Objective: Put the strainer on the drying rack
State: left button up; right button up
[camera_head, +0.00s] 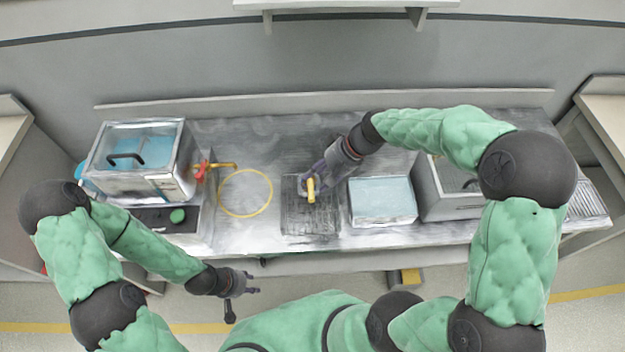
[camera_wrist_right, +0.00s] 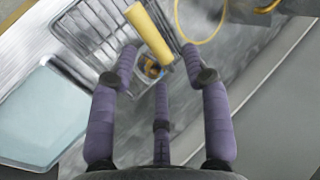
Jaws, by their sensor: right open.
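A dark wire drying rack (camera_head: 297,224) lies at the middle of the metal counter; its wires also show in the right wrist view (camera_wrist_right: 85,35). A thing with a thick yellow handle, possibly the strainer (camera_head: 311,191), is over the rack; the handle shows in the right wrist view (camera_wrist_right: 149,33). Its other end is small and partly hidden. My right gripper (camera_head: 320,180) is open, with its fingers spread close to the yellow handle, which lies beyond the fingertips in the wrist view. My left gripper (camera_head: 246,285) has its fingers apart and empty, in front of the counter.
A yellow ring (camera_head: 245,193) lies left of the rack. A glass-fronted box (camera_head: 140,160) and a red valve (camera_head: 199,171) stand at the left. A pale blue-topped tray (camera_head: 382,202) and a grey metal box (camera_head: 450,205) are at the right. A shelf (camera_head: 345,5) hangs above.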

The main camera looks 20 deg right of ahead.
jog(key=p+v, duration=0.1)
jog(key=v, duration=0.6)
jog(key=shift+r, duration=0.15)
